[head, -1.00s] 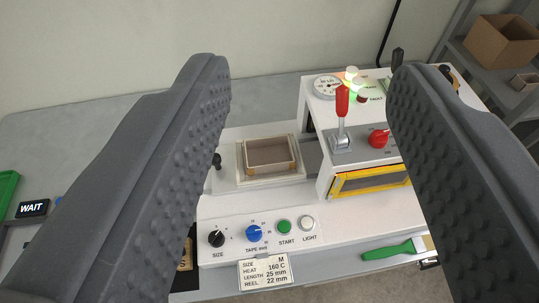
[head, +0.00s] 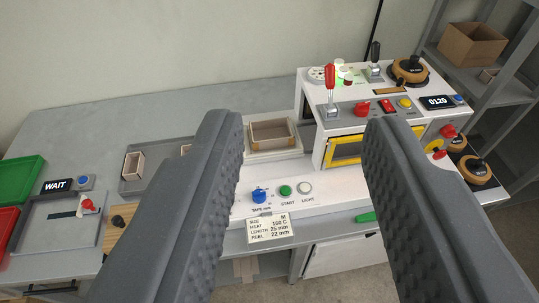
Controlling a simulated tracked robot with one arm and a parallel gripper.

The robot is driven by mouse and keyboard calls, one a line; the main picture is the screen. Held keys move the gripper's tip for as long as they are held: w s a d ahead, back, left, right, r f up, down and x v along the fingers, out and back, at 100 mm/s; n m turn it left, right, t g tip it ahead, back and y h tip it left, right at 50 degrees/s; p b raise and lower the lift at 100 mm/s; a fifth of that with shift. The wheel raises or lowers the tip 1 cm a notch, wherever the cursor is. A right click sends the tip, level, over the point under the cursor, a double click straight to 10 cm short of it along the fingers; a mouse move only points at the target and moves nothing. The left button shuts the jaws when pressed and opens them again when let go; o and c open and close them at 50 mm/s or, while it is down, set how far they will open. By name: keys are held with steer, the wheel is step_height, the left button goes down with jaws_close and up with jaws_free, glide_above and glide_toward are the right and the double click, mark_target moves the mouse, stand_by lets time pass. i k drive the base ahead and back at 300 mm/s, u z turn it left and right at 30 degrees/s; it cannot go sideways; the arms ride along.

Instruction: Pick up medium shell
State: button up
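An open tan box shell (head: 272,133) sits in the pale square holder (head: 270,153) on the white machine, upright. A smaller tan shell (head: 133,166) stands in a grey tray (head: 133,187) on the left of the bench. Part of another shell (head: 186,150) shows beside my left finger, which hides the rest. I cannot tell from labels which shell is the medium one. My gripper (head: 302,125) is open and empty, its two dark ribbed fingers wide apart. In the picture, the shell in the holder lies between the fingertips, with the machine beyond them.
The machine's yellow-framed window (head: 345,150), red-handled lever (head: 330,85) and knobs rise to the right of the holder. A card (head: 270,229) reading size M hangs in front. Green (head: 20,178) and red bins stand at far left. A shelf (head: 480,85) holds a cardboard box (head: 473,44).

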mark_target(275, 133)
steer(key=u, duration=0.2)
steer(key=i, duration=1.3)
steer(key=u, duration=0.25)
